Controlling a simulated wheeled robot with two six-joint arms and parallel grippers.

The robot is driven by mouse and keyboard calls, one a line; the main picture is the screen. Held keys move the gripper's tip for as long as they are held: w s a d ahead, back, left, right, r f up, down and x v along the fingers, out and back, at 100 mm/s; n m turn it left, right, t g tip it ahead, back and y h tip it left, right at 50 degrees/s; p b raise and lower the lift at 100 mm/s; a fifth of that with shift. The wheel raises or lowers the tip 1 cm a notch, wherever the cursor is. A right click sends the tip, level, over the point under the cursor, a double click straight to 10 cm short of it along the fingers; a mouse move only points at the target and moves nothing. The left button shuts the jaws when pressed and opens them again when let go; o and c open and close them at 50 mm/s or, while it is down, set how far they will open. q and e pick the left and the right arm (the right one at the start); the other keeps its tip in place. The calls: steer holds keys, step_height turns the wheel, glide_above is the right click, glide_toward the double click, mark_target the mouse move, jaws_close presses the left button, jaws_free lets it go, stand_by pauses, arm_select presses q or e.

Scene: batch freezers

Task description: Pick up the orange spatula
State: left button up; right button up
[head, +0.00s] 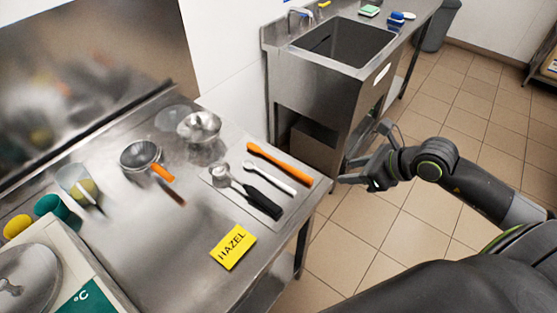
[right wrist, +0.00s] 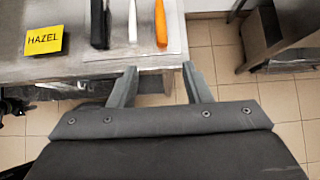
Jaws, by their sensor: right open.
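The orange spatula (head: 278,163) lies on a pale mat (head: 222,195) at the right end of the steel table, beside a white utensil (head: 268,178) and a black-handled scoop (head: 262,203). In the right wrist view its orange handle (right wrist: 161,24) points toward me, at the top of the picture. My right gripper (head: 348,180) is open and empty, just off the table's right edge and apart from the spatula. In the right wrist view its two fingers (right wrist: 158,82) reach up to the table edge, below the handle. My left gripper is not in view.
A yellow HAZEL card (head: 233,247) lies near the table's front edge. A strainer with an orange handle (head: 141,155), a metal bowl (head: 199,126) and cups stand further left. A steel sink (head: 345,42) stands behind.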

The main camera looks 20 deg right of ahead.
steer(key=f, duration=0.1)
steer(key=p, duration=0.2)
glide_toward(307, 177)
steer(key=x, duration=0.3)
steer(key=shift+w+a+f, duration=0.15)
steer(key=shift+w+a, duration=0.1)
steer(key=shift+a, duration=0.05)
steer(key=shift+w+a+f+p, duration=0.15)
steer(key=shift+w+f+p, duration=0.15)
steer(key=shift+w+p, duration=0.05)
steer(key=p+x, duration=0.1)
steer(key=x, duration=0.2)
steer(key=shift+w+a+f, duration=0.1)
steer(key=shift+w+f, duration=0.3)
steer(key=shift+f, duration=0.1)
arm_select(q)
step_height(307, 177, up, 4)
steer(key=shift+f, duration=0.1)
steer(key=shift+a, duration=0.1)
arm_select(e)
jaws_close()
